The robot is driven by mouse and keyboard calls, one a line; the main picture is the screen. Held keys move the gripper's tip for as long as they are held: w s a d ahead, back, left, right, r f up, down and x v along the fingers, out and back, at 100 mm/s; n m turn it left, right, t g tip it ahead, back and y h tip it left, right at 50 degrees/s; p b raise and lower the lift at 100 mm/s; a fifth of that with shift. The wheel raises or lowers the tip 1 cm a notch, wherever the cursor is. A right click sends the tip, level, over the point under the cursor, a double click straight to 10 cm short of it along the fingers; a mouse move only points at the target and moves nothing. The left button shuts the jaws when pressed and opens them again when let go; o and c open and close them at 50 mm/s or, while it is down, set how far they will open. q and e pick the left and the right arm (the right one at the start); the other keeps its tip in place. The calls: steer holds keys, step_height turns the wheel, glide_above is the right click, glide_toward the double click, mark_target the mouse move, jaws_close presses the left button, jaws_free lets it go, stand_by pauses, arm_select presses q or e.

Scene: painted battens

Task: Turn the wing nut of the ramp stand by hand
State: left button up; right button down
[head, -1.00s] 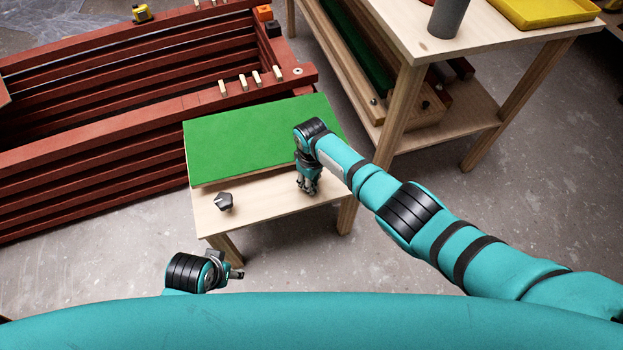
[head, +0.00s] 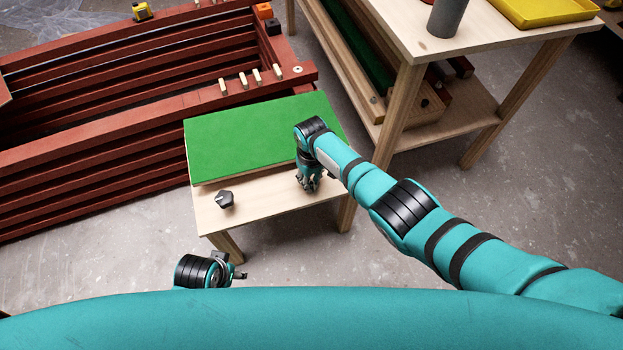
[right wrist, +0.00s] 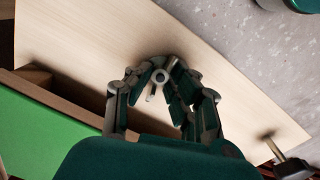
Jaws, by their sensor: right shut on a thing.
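The ramp stand is a low pale wooden bench (head: 285,197) with a green ramp board (head: 250,138) on it. My right gripper (head: 309,184) points down at the bare wooden strip in front of the board. In the right wrist view its fingers (right wrist: 162,90) close around the wing nut (right wrist: 160,76), a small grey metal part with a round end. The fingers hide part of it. My left gripper (head: 240,275) is low in the head view, in front of the stand and apart from it; its fingers are too small to judge.
Red battens (head: 100,130) are stacked behind and left. A wooden workbench (head: 400,100) stands at the right. Concrete floor is clear in front.

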mark_target(311, 183)
steer(key=c, duration=1.2)
jaws_free()
step_height(311, 183, up, 12)
